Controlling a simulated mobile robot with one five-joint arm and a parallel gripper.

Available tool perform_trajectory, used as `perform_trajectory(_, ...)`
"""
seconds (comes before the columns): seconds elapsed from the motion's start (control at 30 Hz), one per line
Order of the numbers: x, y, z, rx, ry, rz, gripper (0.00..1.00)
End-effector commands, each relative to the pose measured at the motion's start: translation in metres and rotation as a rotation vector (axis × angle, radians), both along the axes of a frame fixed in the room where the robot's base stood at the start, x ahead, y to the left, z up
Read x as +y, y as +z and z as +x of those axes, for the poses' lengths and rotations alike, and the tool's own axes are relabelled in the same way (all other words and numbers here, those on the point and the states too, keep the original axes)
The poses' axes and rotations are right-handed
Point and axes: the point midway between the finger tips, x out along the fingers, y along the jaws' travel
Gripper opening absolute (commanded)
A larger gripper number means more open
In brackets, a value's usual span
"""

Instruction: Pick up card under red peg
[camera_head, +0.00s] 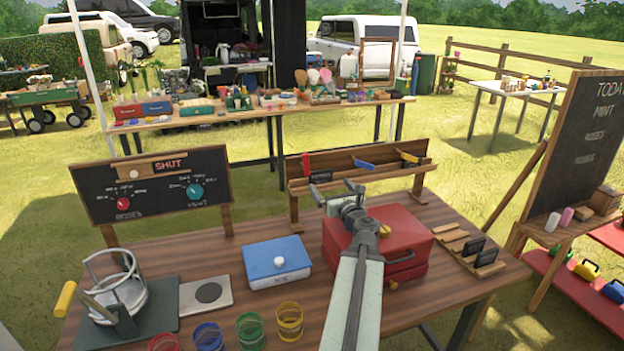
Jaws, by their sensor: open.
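A wooden rack (292,205) stands at the back of the table, with a red peg (306,163) at its left end. A blue peg (363,163) and a yellow peg (407,157) are further right along it. A small dark card-like piece (320,177) shows just below and right of the red peg; its writing is too small to read. My gripper (336,192) is open, in front of the rack's left part and above the red box's back left corner. I see nothing between its fingers. My arm covers part of the red box.
A red box (405,262) and a blue lidded box (262,258) stand on the table (440,222). A wooden holder with dark cards (490,262) is at right. Several coloured cups (290,322) line the front. A dark board (150,188) stands at left.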

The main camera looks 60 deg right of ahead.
Motion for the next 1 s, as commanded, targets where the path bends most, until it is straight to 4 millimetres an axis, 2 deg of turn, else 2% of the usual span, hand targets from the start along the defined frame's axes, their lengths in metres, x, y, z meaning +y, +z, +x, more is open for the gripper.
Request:
perform_trajectory(0.17, -0.012, 0.0, 0.021, 0.001, 0.006, -0.001, 1.0)
perform_trajectory(0.33, -0.015, -0.001, 0.026, 0.002, 0.007, -0.001, 1.0)
perform_trajectory(0.6, -0.045, -0.002, 0.06, 0.003, 0.009, -0.002, 1.0)
perform_trajectory(0.83, -0.045, -0.002, 0.062, 0.003, 0.008, -0.002, 1.0)
perform_trajectory(0.87, -0.045, -0.002, 0.062, 0.003, 0.008, -0.002, 0.94)
perform_trajectory(1.0, -0.045, -0.002, 0.062, 0.003, 0.008, -0.002, 0.56)
